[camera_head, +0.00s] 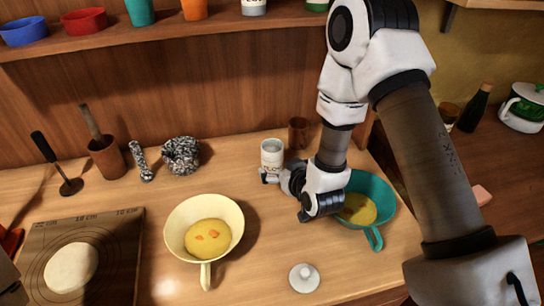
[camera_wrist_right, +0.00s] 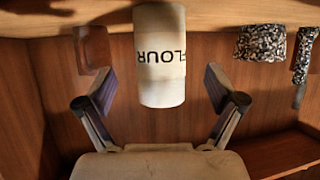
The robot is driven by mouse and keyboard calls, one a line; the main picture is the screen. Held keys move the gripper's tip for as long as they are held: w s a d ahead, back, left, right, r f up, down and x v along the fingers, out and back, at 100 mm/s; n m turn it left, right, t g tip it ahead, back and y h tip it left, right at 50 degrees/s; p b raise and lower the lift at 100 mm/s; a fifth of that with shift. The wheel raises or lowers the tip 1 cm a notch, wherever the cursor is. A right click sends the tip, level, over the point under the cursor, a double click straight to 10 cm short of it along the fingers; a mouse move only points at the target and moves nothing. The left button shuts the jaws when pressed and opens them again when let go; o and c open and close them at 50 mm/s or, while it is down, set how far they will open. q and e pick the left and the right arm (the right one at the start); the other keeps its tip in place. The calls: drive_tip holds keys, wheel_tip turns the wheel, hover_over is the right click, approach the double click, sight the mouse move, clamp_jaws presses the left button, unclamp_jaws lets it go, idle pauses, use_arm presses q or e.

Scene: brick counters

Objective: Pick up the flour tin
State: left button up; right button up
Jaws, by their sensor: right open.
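The flour tin (camera_head: 271,152) is a white cylinder standing upright on the wooden counter, near the back wall. In the right wrist view the flour tin (camera_wrist_right: 160,55) shows upside down, with dark FLOUR lettering. My right gripper (camera_head: 274,178) is at the near side of the tin, low over the counter. In the wrist view my right gripper (camera_wrist_right: 160,88) is open, with one finger on each side of the tin and a gap at both. My left gripper is not in view.
A brown cup (camera_head: 298,133) stands just right of the tin. A teal pan (camera_head: 385,195) is under my right forearm. A cream pan (camera_head: 176,222), a white lid (camera_head: 304,278), a dark speckled bowl (camera_head: 181,155) and a mortar (camera_head: 106,160) share the counter. A shelf (camera_head: 200,32) runs above.

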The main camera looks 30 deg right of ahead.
sight(277, 166)
drive_tip(key=x, duration=0.4)
drive_tip(key=shift+w+f, duration=0.1)
drive_tip(key=shift+f, duration=0.3)
drive_tip(key=shift+s+r, duration=0.2)
drive_tip(key=shift+s, duration=0.1)
drive_tip(key=shift+c, duration=0.4)
drive_tip(key=shift+f, duration=0.1)
drive_tip(key=c, duration=1.4)
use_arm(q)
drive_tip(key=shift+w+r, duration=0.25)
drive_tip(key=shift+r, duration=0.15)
use_arm(e)
drive_tip(key=shift+c, duration=0.2)
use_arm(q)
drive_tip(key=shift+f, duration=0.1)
